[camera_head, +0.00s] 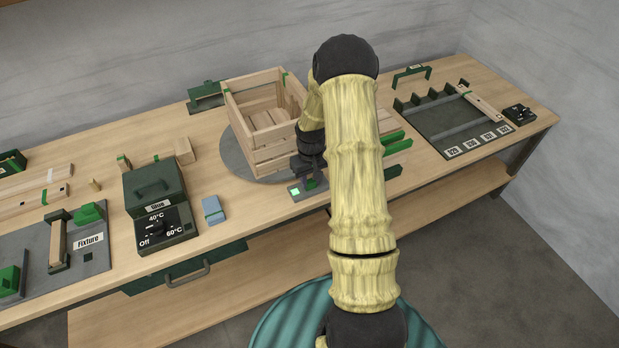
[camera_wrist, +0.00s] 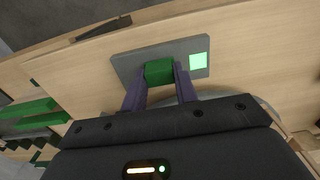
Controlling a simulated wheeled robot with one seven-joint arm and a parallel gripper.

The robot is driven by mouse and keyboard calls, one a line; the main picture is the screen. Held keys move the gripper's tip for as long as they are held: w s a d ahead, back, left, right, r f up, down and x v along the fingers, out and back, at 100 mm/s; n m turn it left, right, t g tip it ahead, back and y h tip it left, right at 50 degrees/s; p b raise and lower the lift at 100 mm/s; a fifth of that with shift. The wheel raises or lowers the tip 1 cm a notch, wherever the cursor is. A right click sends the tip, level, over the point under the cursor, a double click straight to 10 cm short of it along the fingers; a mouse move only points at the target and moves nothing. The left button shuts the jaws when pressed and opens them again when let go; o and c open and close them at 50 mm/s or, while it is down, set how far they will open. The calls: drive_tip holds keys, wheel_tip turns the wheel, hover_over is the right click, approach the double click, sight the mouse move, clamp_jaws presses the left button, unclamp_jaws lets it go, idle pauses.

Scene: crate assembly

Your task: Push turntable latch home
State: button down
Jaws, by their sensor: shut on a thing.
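The turntable (camera_head: 236,157) is a grey disc on the bench with a wooden crate (camera_head: 262,158) standing on it. At its front edge is the latch, a grey plate (camera_head: 293,196) with a lit light-green square and a green block. In the wrist view the green latch block (camera_wrist: 158,72) sits on the grey plate (camera_wrist: 126,66), with the lit square (camera_wrist: 198,61) to its right. My gripper (camera_wrist: 159,80) is shut on the green block, one purple finger on each side. In the head view my arm hides part of the crate and the latch.
A glue box with a dial (camera_head: 155,200) and a blue block (camera_head: 213,209) stand left of the turntable. A fixture board (camera_head: 85,262) lies at far left. Green-marked parts (camera_head: 394,140) lie to the right, before a dark slotted tray (camera_head: 450,125). The bench's front edge is close to the latch.

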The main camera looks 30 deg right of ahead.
sight(309, 182)
drive_tip(key=shift+a, duration=0.25)
drive_tip(key=c, duration=1.1)
unclamp_jaws()
drive_tip(key=shift+s+a, duration=0.1)
drive_tip(key=shift+a, duration=0.1)
drive_tip(key=shift+d, duration=0.15)
drive_tip(key=shift+r, duration=0.1)
wheel_tip(309, 182, up, 17)
drive_tip(key=b, duration=0.3)
drive_tip(key=shift+r, duration=0.1)
